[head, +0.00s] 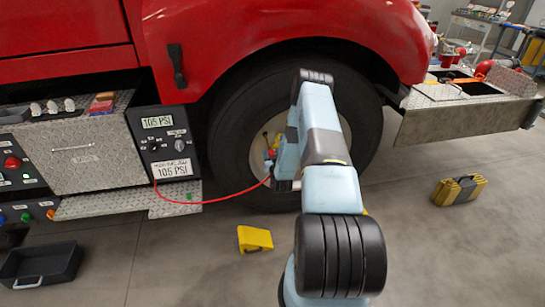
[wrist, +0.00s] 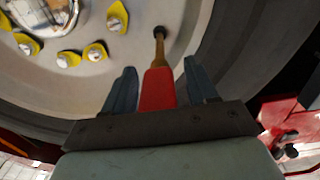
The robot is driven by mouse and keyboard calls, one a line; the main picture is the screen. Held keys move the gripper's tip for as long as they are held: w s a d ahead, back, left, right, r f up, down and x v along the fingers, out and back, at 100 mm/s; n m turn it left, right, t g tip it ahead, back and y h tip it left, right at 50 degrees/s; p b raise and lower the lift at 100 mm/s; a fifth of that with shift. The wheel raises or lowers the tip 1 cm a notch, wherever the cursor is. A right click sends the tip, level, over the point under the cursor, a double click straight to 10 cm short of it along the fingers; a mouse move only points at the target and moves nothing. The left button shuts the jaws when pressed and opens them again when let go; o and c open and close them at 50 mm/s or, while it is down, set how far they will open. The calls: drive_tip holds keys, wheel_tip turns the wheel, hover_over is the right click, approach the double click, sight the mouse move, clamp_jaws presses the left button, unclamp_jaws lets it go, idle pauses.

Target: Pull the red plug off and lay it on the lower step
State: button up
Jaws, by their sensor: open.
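The red plug (wrist: 158,90) sits between the two blue fingers of my gripper (wrist: 159,66) in the wrist view. The fingers are open, with a gap on each side of the plug. The plug meets a brass-coloured stem (wrist: 160,48) that runs to the grey wheel rim. In the head view a red hose (head: 215,201) runs from the pressure panel to the wheel, where my arm largely hides the plug. The lower step (head: 125,203) is a bare diamond-plate ledge left of the wheel, below the steel box; the hose crosses its right end.
The pressure panel (head: 165,143) reads 105 PSI on both displays. A yellow chock (head: 255,239) lies on the floor before the tyre. A black tray (head: 40,266) lies at lower left, and a yellow-black case (head: 459,190) stands at right. Yellow lug-nut markers (wrist: 96,51) sit near the fingers.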

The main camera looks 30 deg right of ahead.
drive_tip(key=shift+w+r, duration=0.3)
drive_tip(key=shift+d, duration=0.1)
clamp_jaws()
drive_tip(key=shift+s, duration=0.15)
drive_tip(key=shift+f+v, duration=0.1)
drive_tip(key=shift+v, duration=0.55)
drive_tip(key=shift+f+v, duration=0.15)
drive_tip(key=shift+v, duration=2.15)
drive_tip(key=shift+r, duration=0.1)
